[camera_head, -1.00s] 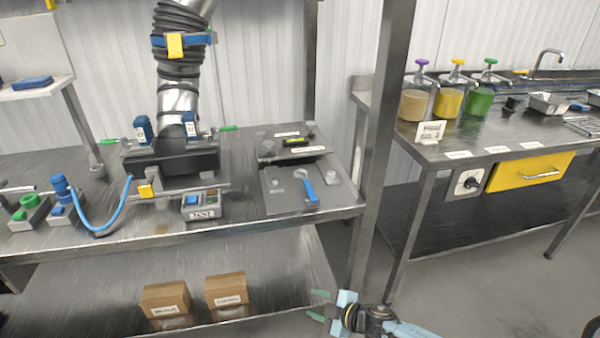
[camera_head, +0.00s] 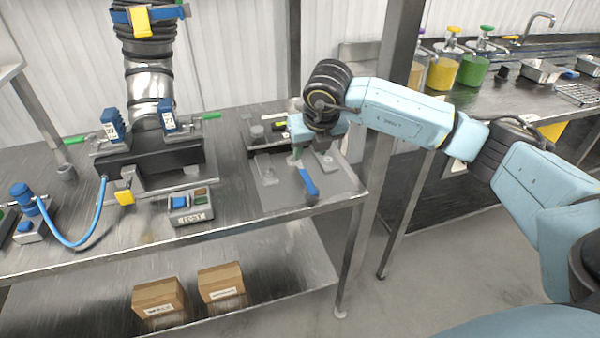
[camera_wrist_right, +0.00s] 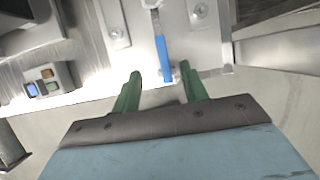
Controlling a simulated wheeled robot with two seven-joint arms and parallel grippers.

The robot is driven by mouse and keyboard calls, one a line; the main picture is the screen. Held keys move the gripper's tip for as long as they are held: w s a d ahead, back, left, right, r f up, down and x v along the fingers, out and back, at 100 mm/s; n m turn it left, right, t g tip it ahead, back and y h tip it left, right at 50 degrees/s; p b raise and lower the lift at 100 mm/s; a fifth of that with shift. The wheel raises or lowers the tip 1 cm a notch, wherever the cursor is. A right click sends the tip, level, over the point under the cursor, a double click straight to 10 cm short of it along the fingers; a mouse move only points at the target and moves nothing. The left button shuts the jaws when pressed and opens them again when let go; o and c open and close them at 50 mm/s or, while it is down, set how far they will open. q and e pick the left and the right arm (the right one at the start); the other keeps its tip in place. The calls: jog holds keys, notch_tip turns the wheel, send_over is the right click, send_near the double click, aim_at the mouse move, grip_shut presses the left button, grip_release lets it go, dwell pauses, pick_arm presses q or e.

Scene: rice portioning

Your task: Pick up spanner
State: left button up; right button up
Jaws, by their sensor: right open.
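The spanner (camera_head: 310,183), with a blue handle and a grey metal head, lies on a grey tool panel (camera_head: 277,200) at the right end of the left bench. My left gripper is not in view.
A button box (camera_head: 190,207) stands left of the panel. A black clamp unit (camera_head: 150,160) with a hose is further left. Two cartons (camera_head: 221,284) sit on the lower shelf. A steel post (camera_head: 376,170) rises just right of the panel.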

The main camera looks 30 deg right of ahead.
send_over(305, 173)
jog(key=s+a, duration=0.1)
jog(key=s, duration=0.2)
jog(key=f, duration=0.5)
jog(key=shift+w+f, duration=0.15)
jog(key=shift+w, duration=0.05)
jog(key=shift+b+x, duration=0.3)
jog(key=shift+x, duration=2.5)
jog(key=shift+w+d+f, duration=0.15)
grip_shut()
